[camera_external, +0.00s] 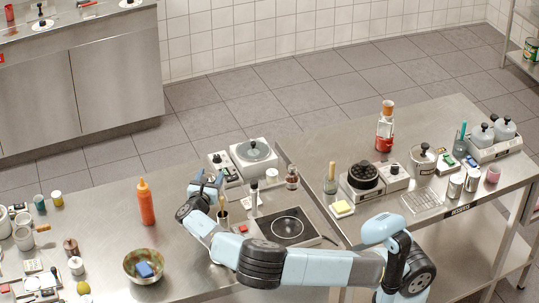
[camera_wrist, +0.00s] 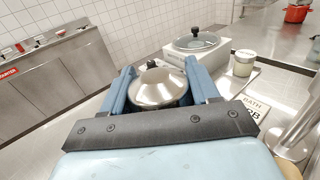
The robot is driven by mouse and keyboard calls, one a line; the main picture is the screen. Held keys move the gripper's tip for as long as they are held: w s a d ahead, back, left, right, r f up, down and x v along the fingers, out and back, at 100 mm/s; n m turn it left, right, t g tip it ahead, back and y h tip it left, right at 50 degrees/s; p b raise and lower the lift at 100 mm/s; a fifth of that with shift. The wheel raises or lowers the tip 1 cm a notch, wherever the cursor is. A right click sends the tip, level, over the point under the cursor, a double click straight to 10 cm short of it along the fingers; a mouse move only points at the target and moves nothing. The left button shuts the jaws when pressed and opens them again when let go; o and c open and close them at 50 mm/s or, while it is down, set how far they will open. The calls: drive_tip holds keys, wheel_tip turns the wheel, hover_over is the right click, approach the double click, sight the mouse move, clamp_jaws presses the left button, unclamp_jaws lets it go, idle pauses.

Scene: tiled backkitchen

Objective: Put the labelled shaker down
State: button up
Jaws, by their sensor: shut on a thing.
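My gripper (camera_external: 207,186) is above the left steel table, beside a white device.
A white bath unit with a glass lid (camera_external: 254,152) stands just right of my gripper, with a pale jar (camera_wrist: 243,63) near it. An orange bottle (camera_external: 146,203) stands to the left and a black hotplate (camera_external: 287,224) to the right. Bare steel (camera_external: 105,215) lies left of the bottle.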

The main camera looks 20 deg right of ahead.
drive_tip(key=shift+f, duration=1.9)
drive_tip(key=o, duration=0.9)
drive_tip(key=shift+c, duration=0.2)
drive_tip(key=v, duration=1.2)
